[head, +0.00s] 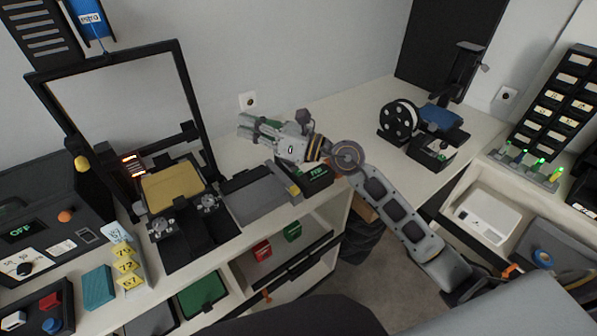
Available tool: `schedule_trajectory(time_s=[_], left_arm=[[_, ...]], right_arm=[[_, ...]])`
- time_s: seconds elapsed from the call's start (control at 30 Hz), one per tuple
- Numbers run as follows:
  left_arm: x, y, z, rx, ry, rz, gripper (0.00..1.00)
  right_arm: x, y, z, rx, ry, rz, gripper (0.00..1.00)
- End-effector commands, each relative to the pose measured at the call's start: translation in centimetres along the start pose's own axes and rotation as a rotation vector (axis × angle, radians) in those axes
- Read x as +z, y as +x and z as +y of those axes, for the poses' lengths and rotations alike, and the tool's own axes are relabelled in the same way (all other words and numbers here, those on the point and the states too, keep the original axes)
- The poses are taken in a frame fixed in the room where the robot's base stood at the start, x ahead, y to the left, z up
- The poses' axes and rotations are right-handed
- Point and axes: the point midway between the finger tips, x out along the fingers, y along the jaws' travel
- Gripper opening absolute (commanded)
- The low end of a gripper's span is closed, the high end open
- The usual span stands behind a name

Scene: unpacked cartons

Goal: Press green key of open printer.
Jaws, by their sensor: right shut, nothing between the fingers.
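A small open-frame printer (437,128) stands at the back right of the white counter, with a blue bed and a dark upright. A small green spot (443,145) shows on its front; it looks like the green key, but is too small to be sure. My right gripper (243,126) is shut and empty. It points left above the counter, well to the left of this printer and not touching it. My right forearm reaches in from the lower right. My left gripper is not in view.
A white-and-black spool (401,120) stands left of the printer. A large black-framed machine (186,90) with a yellow plate (172,188) stands at left.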

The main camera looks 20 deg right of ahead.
Motion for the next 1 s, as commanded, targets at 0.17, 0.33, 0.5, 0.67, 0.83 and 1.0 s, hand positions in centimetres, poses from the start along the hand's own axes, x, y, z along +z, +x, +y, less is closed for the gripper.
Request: schedule_trajectory(time_s=[0.17,0.33,0.5,0.67,0.83,1.0], left_arm=[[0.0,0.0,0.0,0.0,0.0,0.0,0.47],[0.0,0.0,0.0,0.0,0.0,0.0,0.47],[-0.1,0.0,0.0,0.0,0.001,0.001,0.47],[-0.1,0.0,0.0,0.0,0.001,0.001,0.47],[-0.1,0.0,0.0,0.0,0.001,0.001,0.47],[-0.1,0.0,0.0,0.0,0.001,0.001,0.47]], right_arm=[[-2.0,0.2,-0.8,0.006,-0.152,0.149,0.0],[-4.0,-0.2,-2.3,0.001,-0.289,0.296,0.0],[-5.6,-1.1,-4.4,-0.016,-0.418,0.448,0.0],[-6.7,-2.4,-6.8,-0.042,-0.529,0.594,0.0],[-7.4,-4.3,-9.6,-0.08,-0.635,0.752,0.0],[-7.4,-6.4,-12.3,-0.125,-0.717,0.897,0.0]])
